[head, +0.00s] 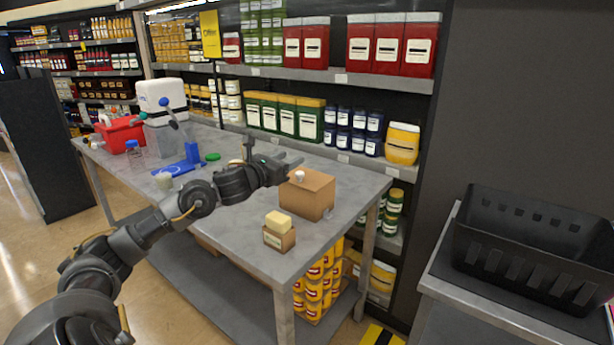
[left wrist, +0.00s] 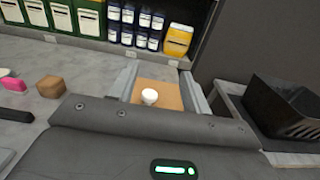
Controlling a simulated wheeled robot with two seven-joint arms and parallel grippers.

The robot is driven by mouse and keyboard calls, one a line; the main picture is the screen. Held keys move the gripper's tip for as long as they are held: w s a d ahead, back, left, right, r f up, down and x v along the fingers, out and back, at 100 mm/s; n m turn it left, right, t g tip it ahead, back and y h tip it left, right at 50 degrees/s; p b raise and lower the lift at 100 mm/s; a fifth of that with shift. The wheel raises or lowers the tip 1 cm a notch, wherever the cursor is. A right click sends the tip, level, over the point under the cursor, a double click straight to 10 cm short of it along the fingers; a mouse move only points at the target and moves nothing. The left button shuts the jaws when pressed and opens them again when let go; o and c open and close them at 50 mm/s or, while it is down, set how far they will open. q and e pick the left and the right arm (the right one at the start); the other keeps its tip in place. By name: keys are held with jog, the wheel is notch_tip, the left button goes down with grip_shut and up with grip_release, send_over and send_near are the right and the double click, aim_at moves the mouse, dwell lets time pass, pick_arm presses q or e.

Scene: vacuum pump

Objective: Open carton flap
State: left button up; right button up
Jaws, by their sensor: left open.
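The brown carton (head: 311,198) stands on the grey table near its right end. Its top looks closed, with a small white round knob (head: 299,176) on it. My left gripper (head: 288,162) is at the carton's upper left edge in the head view, level with or just above the top. In the left wrist view the open fingers (left wrist: 158,72) frame the carton top (left wrist: 170,92) and the white knob (left wrist: 149,96). Nothing is held between them. I cannot tell whether a finger touches the carton. My right gripper is not in view.
A small open box (head: 279,239) with a pale yellow block stands on the table in front of the carton. A shelf (head: 330,78) with jars and tins rises behind. A black crate (head: 535,250) sits to the right. A blue tool (head: 182,165) and red bin (head: 122,133) lie farther left.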

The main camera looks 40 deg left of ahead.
aim_at(303, 174)
pick_arm(q)
jog(key=f, duration=0.7)
jog(key=shift+a+f+p, duration=0.2)
jog(key=shift+f+p, duration=0.1)
jog(key=shift+f, duration=0.05)
jog(key=w, duration=0.2)
jog(key=w+p, duration=0.1)
jog(key=w, duration=0.3)
jog(key=shift+w+r+p, duration=0.25)
jog(key=shift+p, duration=0.15)
jog(key=shift+w, duration=0.4)
jog(key=shift+f, duration=0.1)
grip_shut()
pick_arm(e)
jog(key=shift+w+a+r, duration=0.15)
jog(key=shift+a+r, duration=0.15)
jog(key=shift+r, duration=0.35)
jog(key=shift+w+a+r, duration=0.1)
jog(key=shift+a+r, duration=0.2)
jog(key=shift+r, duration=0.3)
